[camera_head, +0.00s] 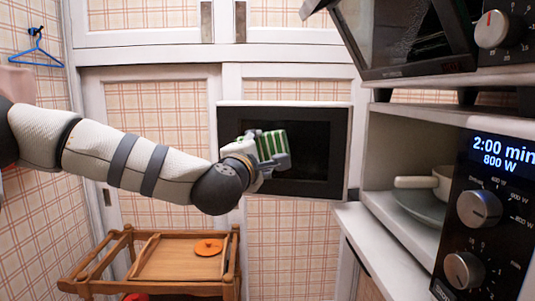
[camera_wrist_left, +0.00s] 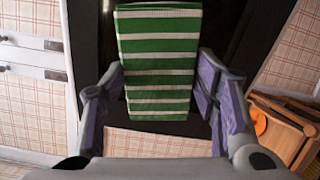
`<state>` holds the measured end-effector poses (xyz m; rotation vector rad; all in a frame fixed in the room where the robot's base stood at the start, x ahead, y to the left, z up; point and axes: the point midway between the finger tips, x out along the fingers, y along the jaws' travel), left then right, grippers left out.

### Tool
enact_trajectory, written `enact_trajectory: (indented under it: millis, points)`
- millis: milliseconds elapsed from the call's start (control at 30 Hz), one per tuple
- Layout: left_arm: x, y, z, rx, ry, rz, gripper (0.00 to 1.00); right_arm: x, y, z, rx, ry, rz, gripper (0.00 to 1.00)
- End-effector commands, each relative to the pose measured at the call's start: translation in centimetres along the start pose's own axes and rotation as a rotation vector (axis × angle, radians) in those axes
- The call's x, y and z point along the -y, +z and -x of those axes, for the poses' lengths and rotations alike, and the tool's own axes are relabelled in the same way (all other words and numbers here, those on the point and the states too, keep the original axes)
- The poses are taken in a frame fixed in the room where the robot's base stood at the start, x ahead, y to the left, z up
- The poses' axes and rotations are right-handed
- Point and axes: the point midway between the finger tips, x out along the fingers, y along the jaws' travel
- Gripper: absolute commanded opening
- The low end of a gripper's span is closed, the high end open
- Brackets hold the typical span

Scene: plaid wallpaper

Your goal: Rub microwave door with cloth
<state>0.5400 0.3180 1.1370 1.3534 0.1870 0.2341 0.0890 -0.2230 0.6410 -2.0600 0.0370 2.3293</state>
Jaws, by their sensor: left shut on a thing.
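The microwave door (camera_head: 316,150) stands swung open in the head view, a dark glass panel in a black and white frame. My left gripper (camera_head: 266,163) is in front of its left-middle part. It is shut on a green-and-white striped cloth (camera_head: 270,143). In the left wrist view the cloth (camera_wrist_left: 160,60) extends ahead between the two fingers of the gripper (camera_wrist_left: 160,85), with the dark door (camera_wrist_left: 225,35) behind it. I cannot tell whether the cloth touches the door. The microwave (camera_head: 500,190) is at the right, its display lit "2:00 min 800 W". My right gripper is not in view.
A pale pot (camera_head: 440,183) with a handle is inside the open microwave. Another oven (camera_head: 425,72) stands above it. A wooden cart (camera_head: 85,285) bearing an orange disc (camera_head: 208,247) stands below my left arm. Panelled cupboards (camera_head: 165,112) close off the back.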

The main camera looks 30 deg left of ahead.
Motion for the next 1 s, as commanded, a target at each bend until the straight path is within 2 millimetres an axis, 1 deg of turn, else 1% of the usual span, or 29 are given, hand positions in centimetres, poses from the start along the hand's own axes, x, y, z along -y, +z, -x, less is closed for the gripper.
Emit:
enact_trajectory:
  millis: [33,333,400,467,500,533,600,800,1000]
  points:
    - [-0.1,-0.8,-0.2,-0.016,0.002,0.005,0.32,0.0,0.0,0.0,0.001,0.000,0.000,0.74]
    - [-0.1,-1.1,-0.1,-0.024,0.003,0.007,0.33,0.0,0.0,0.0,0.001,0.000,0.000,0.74]
    - [0.0,-1.1,0.6,-0.024,0.002,0.008,0.25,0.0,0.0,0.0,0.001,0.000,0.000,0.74]
    - [-0.1,-1.1,1.5,-0.024,0.002,0.009,0.25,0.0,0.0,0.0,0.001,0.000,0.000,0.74]
    - [0.0,-1.1,2.0,-0.024,0.001,0.010,0.20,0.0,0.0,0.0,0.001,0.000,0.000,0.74]
    - [-0.1,-1.1,2.4,-0.025,0.001,0.010,0.20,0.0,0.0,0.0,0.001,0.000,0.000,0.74]
    - [-0.1,-1.1,3.3,-0.024,0.001,0.010,0.10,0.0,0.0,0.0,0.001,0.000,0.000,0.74]
    - [0.0,-1.1,5.5,-0.026,0.000,0.009,0.10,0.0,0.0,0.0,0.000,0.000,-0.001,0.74]
    - [0.0,-0.9,5.8,-0.019,0.001,0.006,0.10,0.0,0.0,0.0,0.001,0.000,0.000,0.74]
